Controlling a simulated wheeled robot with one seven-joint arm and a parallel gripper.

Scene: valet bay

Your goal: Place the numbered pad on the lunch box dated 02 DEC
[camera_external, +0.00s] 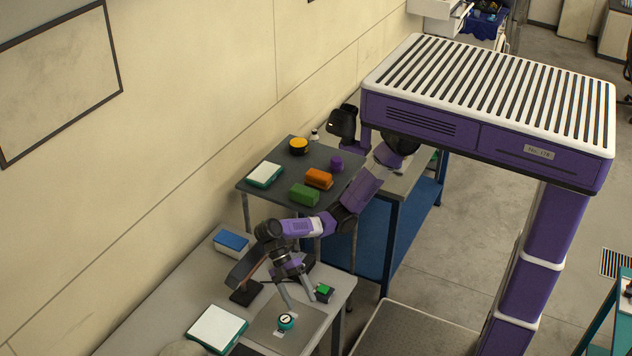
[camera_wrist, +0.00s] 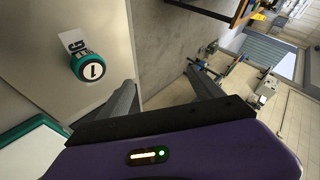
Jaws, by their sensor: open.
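The numbered pad (camera_external: 286,321) is a round teal piece with a white top marked 1. It sits on a grey mat (camera_external: 303,325) on the near table and shows at upper left in the wrist view (camera_wrist: 90,67). My gripper (camera_external: 303,301) is open and empty, its fingers pointing down over the mat. In the wrist view the pad lies left of both fingers, not between them. A green box (camera_external: 304,195) and an orange box (camera_external: 318,179), possibly lunch boxes, stand on a dark raised shelf. No 02 DEC date is readable.
The shelf (camera_external: 275,160) also holds a white-and-teal box (camera_external: 265,175), a yellow-topped round item (camera_external: 298,146) and a purple item (camera_external: 336,163). The near table holds a blue-topped box (camera_external: 232,243), another white-and-teal box (camera_external: 216,329) and a small green-topped block (camera_external: 324,293).

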